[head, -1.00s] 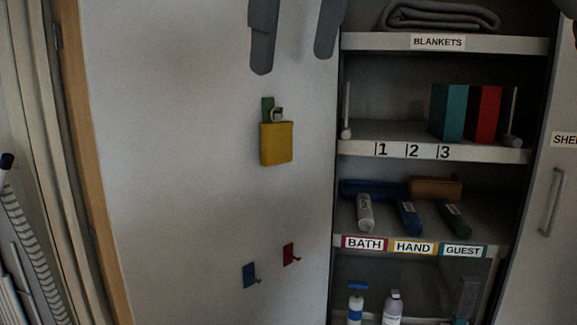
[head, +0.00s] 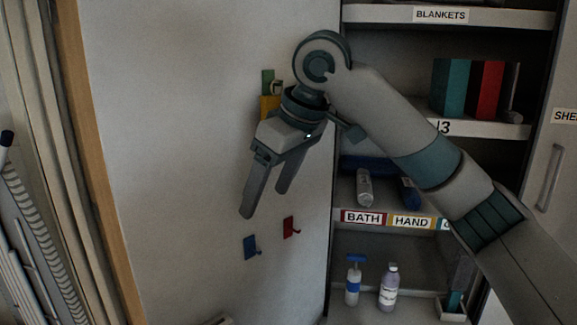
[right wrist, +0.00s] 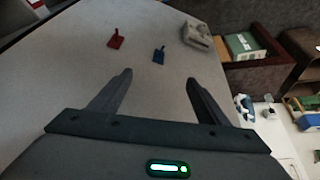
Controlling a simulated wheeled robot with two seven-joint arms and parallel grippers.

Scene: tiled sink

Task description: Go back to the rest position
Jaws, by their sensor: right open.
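My right gripper (head: 266,202) hangs in front of the pale wall panel (head: 180,170), its fingers apart and pointing down and left. Nothing shows between the fingers, and they also look spread and empty in the right wrist view (right wrist: 160,78). The arm comes in from the lower right, across the front of the shelves. A yellow hanging thing (head: 267,108) on a green hook (head: 267,78) is mostly hidden behind the gripper's wrist. My left gripper is not in view.
A blue hook (head: 250,247) and a red hook (head: 290,227) are on the panel below the gripper. The shelf unit (head: 500,17) holds teal and red blocks (head: 468,88), rolls (head: 364,187) and bottles (head: 389,288). A wooden edge (head: 90,150) stands at left.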

